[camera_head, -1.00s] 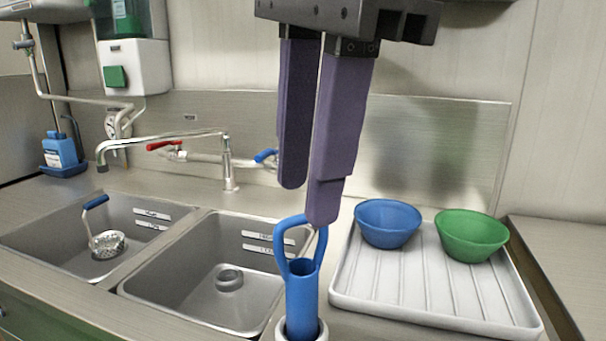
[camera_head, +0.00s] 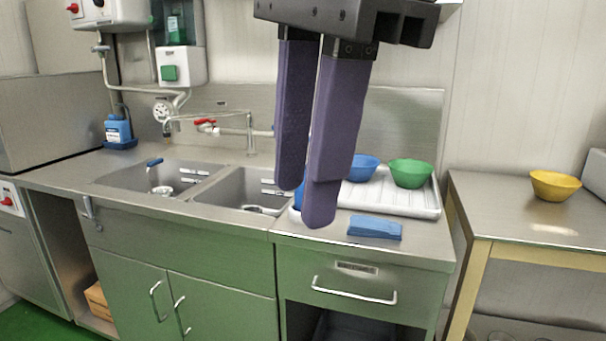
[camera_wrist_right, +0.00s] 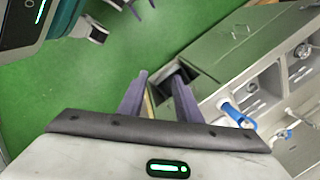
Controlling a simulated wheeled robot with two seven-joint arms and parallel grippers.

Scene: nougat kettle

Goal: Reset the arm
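My right gripper (camera_head: 305,206) hangs in the middle of the head view, its two purple fingers pointing down with a gap between them. It is empty. In the right wrist view the fingers (camera_wrist_right: 160,80) also stand apart with nothing between them. In the head view the fingers overlap the counter and hide most of the blue tool (camera_head: 299,196). That tool's blue loop handle (camera_wrist_right: 242,119) shows in the right wrist view. My left gripper is not in the head view; small dark prongs at the top of the right wrist view may be its fingers, too unclear to judge.
A white tray (camera_head: 420,205) holds a blue bowl (camera_head: 364,168) and a green bowl (camera_head: 411,173). A folded blue cloth (camera_head: 375,227) lies in front. Two sink basins (camera_head: 240,187) are at left. A yellow bowl (camera_head: 555,185) stands on the right table (camera_head: 490,205). Green floor is open.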

